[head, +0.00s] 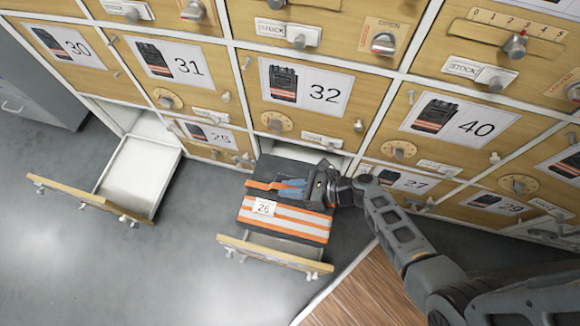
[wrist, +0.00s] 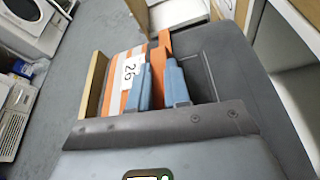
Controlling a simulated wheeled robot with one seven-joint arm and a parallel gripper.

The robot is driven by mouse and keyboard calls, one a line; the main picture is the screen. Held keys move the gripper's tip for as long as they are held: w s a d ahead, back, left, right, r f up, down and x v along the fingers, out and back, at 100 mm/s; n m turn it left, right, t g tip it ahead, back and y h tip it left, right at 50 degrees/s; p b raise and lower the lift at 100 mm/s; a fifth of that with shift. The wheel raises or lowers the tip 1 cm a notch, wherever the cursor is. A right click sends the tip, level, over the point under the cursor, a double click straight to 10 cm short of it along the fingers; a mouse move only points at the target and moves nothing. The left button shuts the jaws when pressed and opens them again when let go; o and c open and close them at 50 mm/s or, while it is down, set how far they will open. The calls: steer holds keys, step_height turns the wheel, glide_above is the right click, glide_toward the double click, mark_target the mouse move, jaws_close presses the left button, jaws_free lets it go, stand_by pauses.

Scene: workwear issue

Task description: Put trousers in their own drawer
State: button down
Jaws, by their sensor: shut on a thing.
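The folded trousers (head: 285,222) are dark grey with orange and white stripes and carry a white tag reading 26. They also show in the wrist view (wrist: 220,75). My gripper (head: 291,188) has blue fingers, which in the wrist view (wrist: 160,85) are shut on the trousers' orange strap (wrist: 162,50). The trousers are over or in an open drawer (head: 275,255) in the bottom row, between drawers 25 and 27. They hide most of its inside. I cannot tell whether they touch its floor.
Another open drawer (head: 140,175), white inside and empty, stands out at the left. Closed drawers with numbered pictures, such as 32 (head: 305,92) and 40 (head: 455,120), rise behind. A wooden surface (head: 365,290) lies at the lower right. The grey floor in front is clear.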

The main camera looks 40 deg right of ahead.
step_height(320, 180, down, 27)
steer(key=b, duration=2.2)
steer(key=shift+f, duration=0.2)
steer(key=c, duration=1.1)
jaws_free()
steer(key=shift+s+r, duration=0.1)
steer(key=shift+r, duration=0.05)
steer(key=p+v, duration=0.4)
steer(key=v, duration=0.7)
steer(key=shift+s+d+p, duration=0.2)
steer(key=shift+s+p, duration=0.15)
